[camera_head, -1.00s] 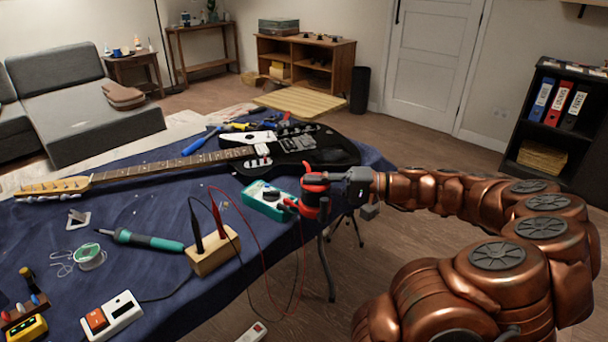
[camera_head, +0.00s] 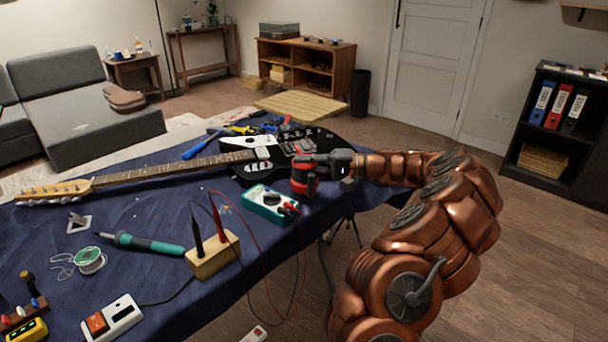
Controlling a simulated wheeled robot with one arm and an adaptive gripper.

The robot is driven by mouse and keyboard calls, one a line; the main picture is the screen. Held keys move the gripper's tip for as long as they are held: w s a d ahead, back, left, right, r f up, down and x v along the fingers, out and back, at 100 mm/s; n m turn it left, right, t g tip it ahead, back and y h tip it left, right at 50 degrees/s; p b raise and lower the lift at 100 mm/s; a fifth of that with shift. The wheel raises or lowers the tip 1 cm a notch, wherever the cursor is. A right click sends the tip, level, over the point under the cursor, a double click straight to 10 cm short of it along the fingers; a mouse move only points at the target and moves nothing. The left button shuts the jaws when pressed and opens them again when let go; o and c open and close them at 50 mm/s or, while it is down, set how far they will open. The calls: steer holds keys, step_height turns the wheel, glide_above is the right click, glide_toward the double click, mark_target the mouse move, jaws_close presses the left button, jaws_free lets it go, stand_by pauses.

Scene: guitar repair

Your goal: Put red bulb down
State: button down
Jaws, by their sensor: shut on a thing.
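My gripper (camera_head: 303,185) has red fingers and is over the right part of the blue-covered table, just right of the multimeter and in front of the guitar body. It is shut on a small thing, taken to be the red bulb. I cannot tell the bulb's outline from the red fingers, which hide most of it. I cannot tell whether it touches the cloth.
A teal multimeter (camera_head: 268,204) lies close to my gripper. An electric guitar (camera_head: 170,170) lies behind. A wooden block (camera_head: 213,258) holds probes with loose red and black wires nearby. A soldering iron (camera_head: 150,243) lies left.

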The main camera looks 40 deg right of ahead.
mark_target(304, 180)
steer(key=shift+f, duration=1.65)
steer(key=shift+f+b, duration=0.2)
steer(key=shift+b, duration=0.1)
steer(key=c, duration=1.2)
jaws_free()
steer(key=shift+c, duration=0.2)
steer(key=shift+r, duration=0.25)
steer(key=v, duration=1.2)
steer(key=shift+p, duration=0.35)
